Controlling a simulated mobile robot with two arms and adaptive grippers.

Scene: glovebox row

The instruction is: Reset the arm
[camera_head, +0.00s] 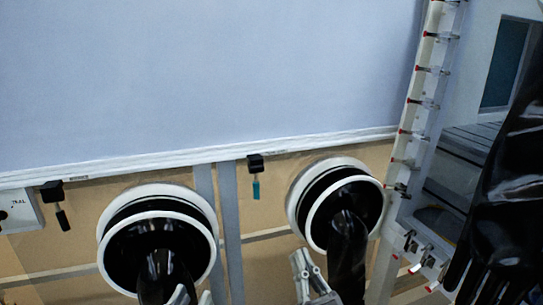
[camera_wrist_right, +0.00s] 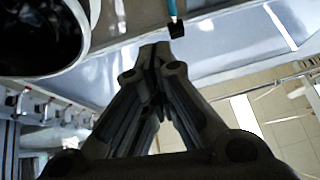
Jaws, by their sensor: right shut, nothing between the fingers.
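My right gripper (camera_head: 300,260) is at the bottom of the head view, just left of the black glove hanging from the right glove port. In the right wrist view my right gripper (camera_wrist_right: 156,52) has its dark fingers together at the tips, with nothing between them. My left gripper (camera_head: 191,297) shows only as pale pieces at the bottom edge of the head view, beside the left port's glove; most of it is cut off, so its opening cannot be told.
The glovebox has a left port (camera_head: 112,218) and a right port (camera_head: 297,205), each with a hanging black glove. A black clip with a teal tag (camera_head: 256,190) hangs between them. A white rail (camera_head: 409,120) and dark sleeve (camera_head: 515,190) are at right.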

